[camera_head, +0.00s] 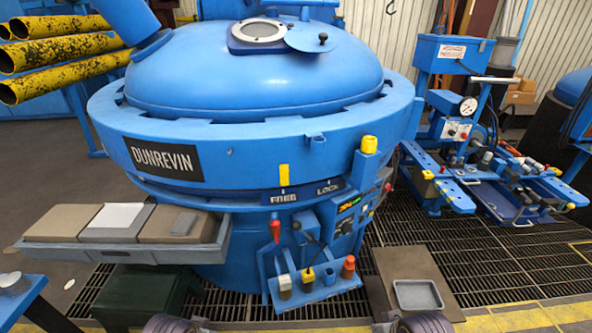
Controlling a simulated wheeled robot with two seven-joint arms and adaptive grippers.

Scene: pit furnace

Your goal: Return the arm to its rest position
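Neither of my grippers can be made out in the head view. Only dark, ribbed rounded parts show at the bottom edge, left and right of the middle, and these look like parts of my own arms. No fingers are visible, so what the grippers hold, if anything, is hidden. The blue pit furnace (245,138) stands in front of me with its domed lid (215,75) down.
A shelf (160,252) with brown and white blocks juts out at the furnace's left. A control panel with a red-topped lever (275,230) faces me. A grey tray (418,295) lies lower right. A blue gauge stand (455,115) is at right. Yellow pipes (60,52) are at left.

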